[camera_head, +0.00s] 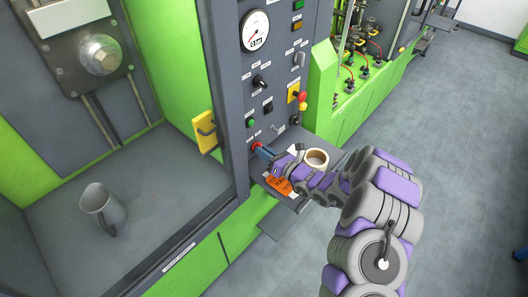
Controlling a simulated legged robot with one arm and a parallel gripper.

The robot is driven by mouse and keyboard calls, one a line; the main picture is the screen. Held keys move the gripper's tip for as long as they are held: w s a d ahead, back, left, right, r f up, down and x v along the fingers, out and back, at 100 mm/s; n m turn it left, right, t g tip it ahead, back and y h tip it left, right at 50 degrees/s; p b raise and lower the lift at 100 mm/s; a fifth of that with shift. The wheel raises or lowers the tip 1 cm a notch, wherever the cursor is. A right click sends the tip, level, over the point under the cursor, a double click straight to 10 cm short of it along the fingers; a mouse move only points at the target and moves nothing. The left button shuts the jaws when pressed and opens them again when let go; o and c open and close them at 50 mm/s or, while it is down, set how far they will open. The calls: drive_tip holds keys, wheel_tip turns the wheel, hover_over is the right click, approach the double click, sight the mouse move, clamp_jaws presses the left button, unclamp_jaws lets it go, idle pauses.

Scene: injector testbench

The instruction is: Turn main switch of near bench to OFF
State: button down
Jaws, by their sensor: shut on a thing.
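The near bench has a dark upright control panel (283,58) with a gauge, knobs and buttons. My gripper (264,152) is at the lower left of this panel, its fingers shut on a small red knob (255,146). The fingers hide much of the knob. I cannot read its label or its turned position, so I cannot confirm that it is the main switch. Higher on the panel are a black rotary knob (260,83), a yellow-backed switch (292,93) and a red button on a yellow body (303,97).
A yellow handle (205,132) sticks out left of the panel. A grey mug (102,208) stands inside the bench. Open floor (460,150) lies to the right.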

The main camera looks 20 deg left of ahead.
idle(0.3)
drive_tip(key=n+b, duration=0.2)
drive_tip(key=n, duration=0.2)
drive_tip(key=shift+f+b, duration=0.1)
drive_tip(key=shift+b, duration=0.2)
drive_tip(key=shift+n+b, duration=1)
drive_tip(key=shift+n, duration=0.9)
drive_tip(key=c, duration=1.1)
unclamp_jaws()
drive_tip(key=shift+s+d, duration=0.1)
